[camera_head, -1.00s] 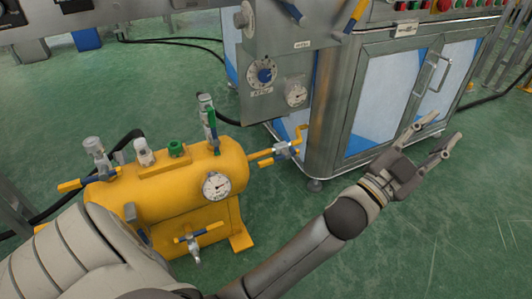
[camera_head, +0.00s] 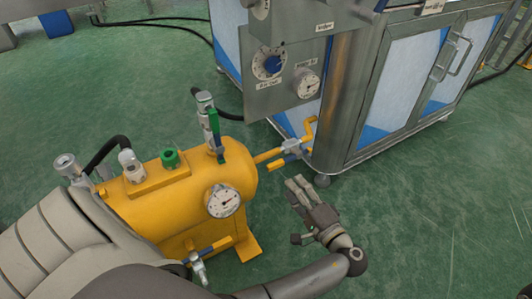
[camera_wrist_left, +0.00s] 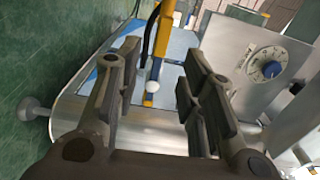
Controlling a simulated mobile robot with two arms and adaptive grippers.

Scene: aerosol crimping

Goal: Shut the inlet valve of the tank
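The yellow tank (camera_head: 165,205) lies at the lower left of the head view. A valve (camera_head: 292,146) sits on the yellow pipe from its right end, its yellow-and-blue handle (camera_head: 277,165) lying roughly along the pipe. Another blue-and-yellow handle (camera_head: 216,245) is at the tank's lower front, and a green-handled valve (camera_head: 215,132) stands on top. No label shows which is the inlet. My left gripper (camera_head: 297,186) is just right of and below the pipe valve, apart from it. In the left wrist view its fingers (camera_wrist_left: 160,75) are spread and empty, with a yellow-and-blue part (camera_wrist_left: 150,71) beyond. My right gripper is out of view.
The steel cabinet (camera_head: 345,110) stands close behind the pipe valve, with a corner foot (camera_head: 322,181) near my fingers. Black hoses run behind. The green floor (camera_head: 440,210) at right is clear.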

